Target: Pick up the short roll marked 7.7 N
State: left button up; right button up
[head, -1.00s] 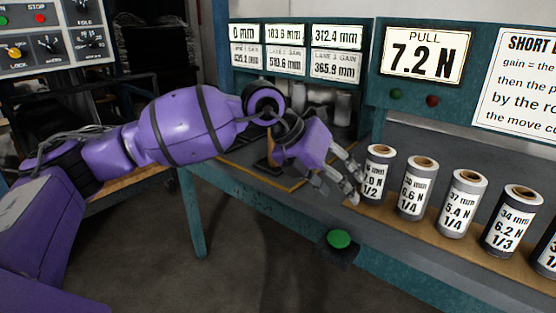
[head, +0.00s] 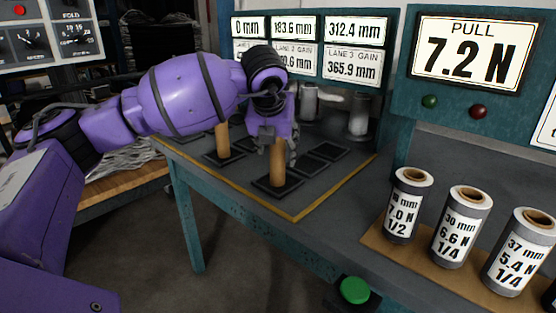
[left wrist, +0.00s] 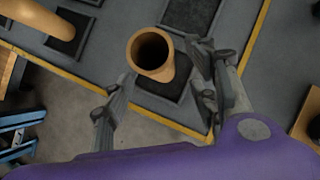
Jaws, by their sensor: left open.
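The readable labels on the grey rolls along the right of the bench are 7.0 N (head: 402,215), 6.6 N (head: 458,235) and 5.4 N (head: 517,260); I see no roll marked 7.7 N. My left gripper (head: 279,148) is open and points down at a tan tube (head: 277,170) standing upright on a dark square pad. In the left wrist view the open gripper (left wrist: 161,66) has one finger on each side of the tube (left wrist: 152,72), whose hollow top faces the camera. I cannot tell whether a finger touches it. My right gripper is not in view.
Another tan tube (head: 222,140) stands on a pad to the left. Empty dark pads (head: 326,151) lie to the right. Grey cylinders (head: 358,118) stand at the back. A green button (head: 355,290) is at the bench front. The PULL display (head: 472,52) reads 7.2 N.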

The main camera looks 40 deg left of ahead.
aim_at(278, 153)
pick_arm(q)
jog(key=x, duration=0.4)
jog(key=shift+w+a+r+b, duration=0.1)
jog(key=shift+w+a+b, duration=0.05)
jog(key=shift+b, duration=0.15)
jog(key=shift+w+a, duration=0.1)
jog(key=shift+w, duration=0.05)
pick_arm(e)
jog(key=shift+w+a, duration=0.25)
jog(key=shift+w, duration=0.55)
pick_arm(q)
jog(key=shift+c, duration=0.5)
jog(key=c, duration=1.1)
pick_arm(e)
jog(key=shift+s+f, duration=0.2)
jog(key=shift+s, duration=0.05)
